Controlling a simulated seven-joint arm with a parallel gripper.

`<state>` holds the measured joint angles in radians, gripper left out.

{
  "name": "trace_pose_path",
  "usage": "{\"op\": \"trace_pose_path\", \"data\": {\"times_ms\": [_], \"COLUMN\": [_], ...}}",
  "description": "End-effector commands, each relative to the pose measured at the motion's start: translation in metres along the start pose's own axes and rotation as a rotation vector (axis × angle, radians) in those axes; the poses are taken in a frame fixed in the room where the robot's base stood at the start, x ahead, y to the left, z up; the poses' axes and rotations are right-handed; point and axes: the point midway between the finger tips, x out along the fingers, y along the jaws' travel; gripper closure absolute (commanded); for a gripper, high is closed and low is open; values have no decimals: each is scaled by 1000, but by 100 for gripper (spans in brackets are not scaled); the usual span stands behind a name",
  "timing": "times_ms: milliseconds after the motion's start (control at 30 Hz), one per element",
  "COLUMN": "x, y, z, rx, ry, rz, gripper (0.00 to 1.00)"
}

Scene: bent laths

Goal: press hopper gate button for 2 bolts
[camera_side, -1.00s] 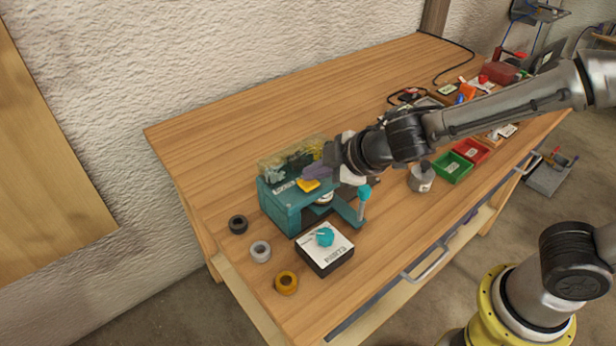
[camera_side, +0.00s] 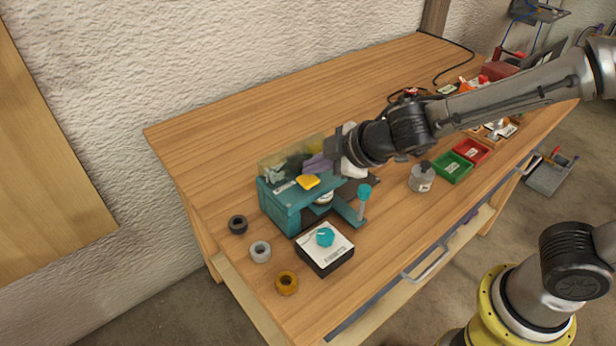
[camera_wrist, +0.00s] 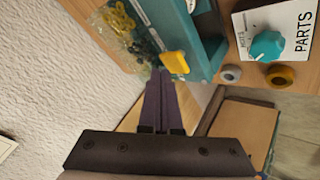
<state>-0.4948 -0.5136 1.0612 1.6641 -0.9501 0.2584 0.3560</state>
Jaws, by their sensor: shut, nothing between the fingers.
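The teal hopper (camera_side: 283,208) stands on the bench, with a clear bin (camera_side: 285,163) of small parts on top. Its yellow gate button (camera_side: 307,182) sits at the bin's front edge; the wrist view shows it too (camera_wrist: 175,62). My gripper (camera_side: 316,164) is shut and empty, its purple fingers just behind and above the button. In the wrist view the fingertips (camera_wrist: 159,73) lie beside the button's lower left; contact cannot be told. The bin (camera_wrist: 130,28) holds yellow and dark pieces there. A round white thing (camera_side: 324,197) is partly visible under the hopper's front.
A PARTS box (camera_side: 322,262) with a teal knob (camera_side: 325,237) stands in front. Black (camera_side: 238,224), grey (camera_side: 260,251) and ochre (camera_side: 286,283) rings lie at left. A teal-topped lever (camera_side: 363,203) rises at the hopper's right. A grey container (camera_side: 421,178) and green tray (camera_side: 452,167) stand further right.

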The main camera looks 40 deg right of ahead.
Motion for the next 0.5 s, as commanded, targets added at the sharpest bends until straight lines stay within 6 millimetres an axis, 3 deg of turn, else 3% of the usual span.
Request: {"op": "trace_pose_path", "data": {"times_ms": [500], "x": [-5], "y": [4], "z": [-4], "rx": [0], "ry": [1], "rz": [0], "gripper": [100]}}
